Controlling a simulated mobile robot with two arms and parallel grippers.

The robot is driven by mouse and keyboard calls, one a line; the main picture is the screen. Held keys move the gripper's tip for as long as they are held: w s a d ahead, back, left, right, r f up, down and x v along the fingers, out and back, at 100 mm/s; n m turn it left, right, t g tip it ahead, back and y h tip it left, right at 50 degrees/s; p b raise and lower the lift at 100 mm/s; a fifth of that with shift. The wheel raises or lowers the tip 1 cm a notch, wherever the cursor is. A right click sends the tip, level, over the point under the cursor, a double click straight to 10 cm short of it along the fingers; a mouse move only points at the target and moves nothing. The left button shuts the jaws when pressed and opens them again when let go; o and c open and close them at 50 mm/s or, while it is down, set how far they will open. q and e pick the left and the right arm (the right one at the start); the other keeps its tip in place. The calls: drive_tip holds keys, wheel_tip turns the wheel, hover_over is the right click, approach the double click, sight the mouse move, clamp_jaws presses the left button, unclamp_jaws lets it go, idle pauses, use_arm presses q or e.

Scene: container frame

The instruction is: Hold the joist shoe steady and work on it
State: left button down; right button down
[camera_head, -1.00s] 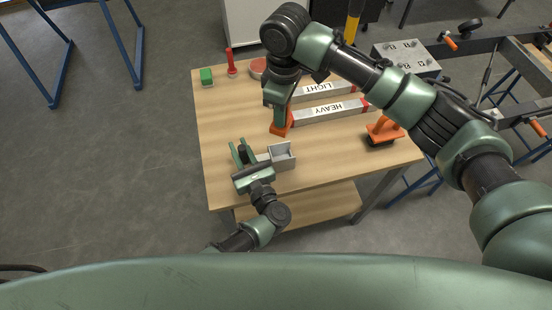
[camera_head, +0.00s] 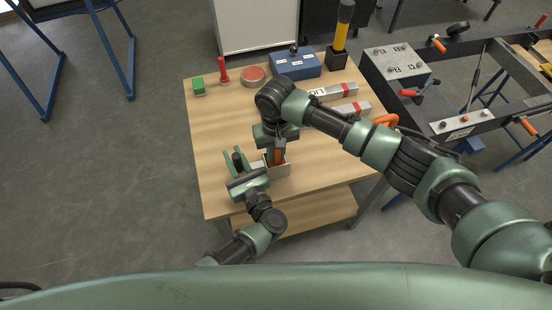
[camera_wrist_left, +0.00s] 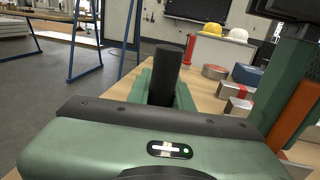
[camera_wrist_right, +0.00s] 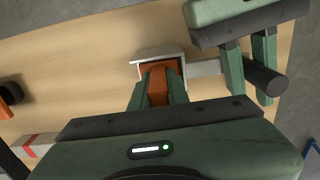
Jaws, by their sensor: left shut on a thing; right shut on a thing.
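The joist shoe, a small grey open-topped metal box (camera_head: 284,171), sits near the table's front edge. In the right wrist view, its pale rim (camera_wrist_right: 152,53) shows, with a grey bar running to a black upright grip (camera_wrist_right: 266,80). My left gripper (camera_head: 238,160) is shut on that black grip, beside the shoe; the grip also shows in the left wrist view (camera_wrist_left: 166,75). My right gripper (camera_head: 278,148) is shut on an orange block-like piece (camera_wrist_right: 158,86), whose lower end is inside the shoe's opening. Whether it touches the shoe's walls is hidden.
Two labelled bars (camera_head: 338,91) lie on the table (camera_head: 222,120), partly behind my right arm. The table's left side is clear.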

sight(276, 160)
drive_tip(key=shift+f, duration=1.5)
drive_tip(key=shift+f, duration=0.15)
drive_tip(key=c, duration=1.6)
unclamp_jaws()
drive_tip(key=shift+c, duration=0.2)
wheel_tip(276, 160, up, 12)
drive_tip(key=shift+r, duration=0.2)
use_arm(q)
drive_tip(key=c, duration=1.2)
unclamp_jaws()
drive_tip(key=shift+o, duration=0.2)
